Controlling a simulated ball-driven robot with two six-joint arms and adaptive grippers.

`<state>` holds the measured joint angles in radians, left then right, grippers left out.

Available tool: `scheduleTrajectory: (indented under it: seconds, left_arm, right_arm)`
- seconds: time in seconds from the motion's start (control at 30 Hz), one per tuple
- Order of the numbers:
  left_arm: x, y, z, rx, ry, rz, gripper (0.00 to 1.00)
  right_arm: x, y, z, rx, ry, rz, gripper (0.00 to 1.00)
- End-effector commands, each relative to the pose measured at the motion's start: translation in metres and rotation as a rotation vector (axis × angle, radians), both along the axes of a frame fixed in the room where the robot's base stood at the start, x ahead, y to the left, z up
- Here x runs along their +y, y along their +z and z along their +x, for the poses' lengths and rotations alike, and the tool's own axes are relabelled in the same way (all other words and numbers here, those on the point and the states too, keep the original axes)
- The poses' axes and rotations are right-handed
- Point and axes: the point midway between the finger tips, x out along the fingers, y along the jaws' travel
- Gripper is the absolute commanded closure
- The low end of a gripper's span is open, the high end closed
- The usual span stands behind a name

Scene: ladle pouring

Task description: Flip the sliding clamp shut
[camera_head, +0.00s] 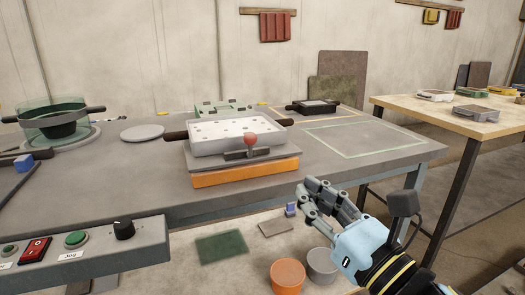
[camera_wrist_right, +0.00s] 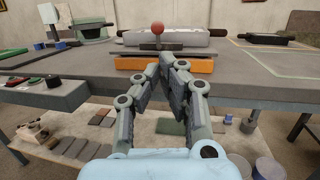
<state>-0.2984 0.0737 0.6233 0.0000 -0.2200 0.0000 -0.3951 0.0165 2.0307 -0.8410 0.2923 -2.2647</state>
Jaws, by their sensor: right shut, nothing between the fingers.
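The sliding clamp (camera_head: 245,153) is a dark lever with a red ball knob (camera_head: 250,140) at the front of a grey block with an orange base (camera_head: 245,173) on the grey table. The knob stands upright above the lever; it also shows in the right wrist view (camera_wrist_right: 157,28). A white mould with dark handles (camera_head: 236,134) sits on top of the block. My right gripper (camera_head: 309,187) is shut and empty, in front of the table edge, to the right of and nearer than the clamp. In the right wrist view its fingertips (camera_wrist_right: 165,62) meet in front of the orange base. My left gripper is not in view.
A green pot (camera_head: 55,120) stands at the table's left, and a control panel (camera_head: 80,245) with buttons is at the front left. A dark-handled pan (camera_head: 313,106) sits at the back right. Orange (camera_head: 287,275) and grey cups stand on the lower shelf. The table's right part is clear.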

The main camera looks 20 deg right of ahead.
Motion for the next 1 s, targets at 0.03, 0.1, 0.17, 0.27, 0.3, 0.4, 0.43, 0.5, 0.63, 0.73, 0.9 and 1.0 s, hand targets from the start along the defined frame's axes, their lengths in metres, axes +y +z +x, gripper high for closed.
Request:
scheduleTrajectory:
  seconds: [0.03, 0.1, 0.17, 0.27, 0.3, 0.4, 0.43, 0.5, 0.63, 0.73, 0.9, 1.0]
  left_arm:
    - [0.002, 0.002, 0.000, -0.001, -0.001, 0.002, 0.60]
    - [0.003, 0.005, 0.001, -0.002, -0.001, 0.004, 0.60]
    - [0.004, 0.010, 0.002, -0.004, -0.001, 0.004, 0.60]
    - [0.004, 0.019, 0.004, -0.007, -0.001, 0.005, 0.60]
    - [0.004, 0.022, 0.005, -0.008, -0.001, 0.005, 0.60]
    - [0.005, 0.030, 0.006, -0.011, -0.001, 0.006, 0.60]
    - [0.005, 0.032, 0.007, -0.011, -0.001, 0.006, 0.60]
    - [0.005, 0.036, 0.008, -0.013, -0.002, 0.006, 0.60]
    - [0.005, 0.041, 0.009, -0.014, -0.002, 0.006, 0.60]
    - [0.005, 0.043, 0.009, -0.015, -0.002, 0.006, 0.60]
    - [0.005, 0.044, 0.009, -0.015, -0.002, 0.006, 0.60]
    - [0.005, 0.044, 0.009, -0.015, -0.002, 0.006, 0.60]
  right_arm:
    - [0.000, 0.001, 0.002, -0.001, 0.000, 0.000, 1.00]
    - [0.002, 0.003, 0.008, -0.002, -0.001, 0.002, 1.00]
    - [0.003, 0.007, 0.015, -0.003, -0.001, 0.001, 1.00]
    - [0.007, 0.012, 0.033, -0.004, -0.001, 0.002, 1.00]
    - [0.009, 0.013, 0.041, -0.004, -0.001, 0.002, 1.00]
    - [0.014, 0.017, 0.062, -0.004, -0.001, 0.002, 1.00]
    - [0.016, 0.019, 0.069, -0.004, -0.001, 0.002, 1.00]
    - [0.019, 0.021, 0.083, -0.002, -0.001, 0.003, 1.00]
    - [0.025, 0.024, 0.106, -0.001, 0.000, 0.002, 1.00]
    - [0.028, 0.026, 0.119, -0.001, 0.000, 0.002, 1.00]
    - [0.031, 0.026, 0.131, 0.000, 0.000, 0.001, 1.00]
    - [0.031, 0.026, 0.133, 0.001, 0.000, 0.001, 1.00]
